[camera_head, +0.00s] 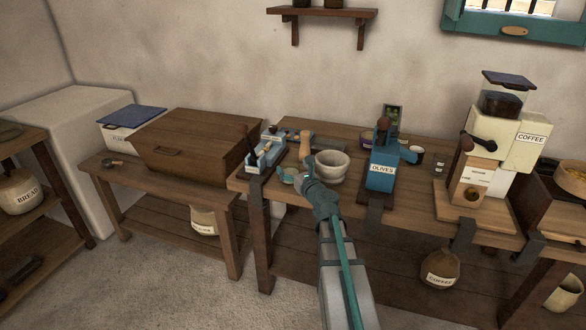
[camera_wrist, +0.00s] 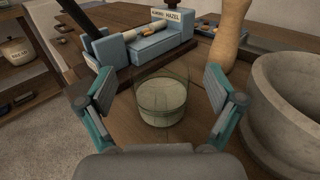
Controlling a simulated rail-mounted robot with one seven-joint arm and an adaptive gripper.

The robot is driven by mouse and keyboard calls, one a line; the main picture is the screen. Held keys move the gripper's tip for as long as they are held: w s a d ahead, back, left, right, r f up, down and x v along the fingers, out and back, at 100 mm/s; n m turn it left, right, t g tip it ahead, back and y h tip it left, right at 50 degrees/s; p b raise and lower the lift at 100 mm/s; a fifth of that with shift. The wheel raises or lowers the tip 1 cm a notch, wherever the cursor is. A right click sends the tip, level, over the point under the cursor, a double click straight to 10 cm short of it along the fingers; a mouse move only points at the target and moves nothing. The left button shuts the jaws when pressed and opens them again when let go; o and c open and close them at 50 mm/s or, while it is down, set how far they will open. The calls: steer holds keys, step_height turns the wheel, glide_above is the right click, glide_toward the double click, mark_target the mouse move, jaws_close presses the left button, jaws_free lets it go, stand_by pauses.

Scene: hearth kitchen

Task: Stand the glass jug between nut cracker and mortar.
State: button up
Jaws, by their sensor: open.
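The glass jug (camera_wrist: 160,105) is clear and stands upright on the wooden table, with something pale in its lower part. My gripper (camera_wrist: 160,108) is open, one finger on each side of the jug, with gaps showing. The light-blue nut cracker (camera_wrist: 148,47), with a dark lever and a HAZEL label, is just behind the jug; it also shows in the head view (camera_head: 265,155). The grey stone mortar (camera_wrist: 297,115) is to the jug's right, and in the head view (camera_head: 328,168) it is right of my gripper (camera_head: 296,172). I cannot make out the jug in the head view.
A wooden pestle-like piece (camera_wrist: 230,35) stands behind, between nut cracker and mortar. A blue OLIVES device (camera_head: 381,172) is right of the mortar, with a coffee grinder (camera_head: 500,130) farther right. The table's left edge is close to the nut cracker. A wooden chest (camera_head: 195,145) stands on the left bench.

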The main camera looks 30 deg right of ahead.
steer(key=s+p, duration=0.6)
steer(key=s, duration=0.6)
steer(key=shift+r, duration=0.2)
steer(key=shift+f, duration=0.1)
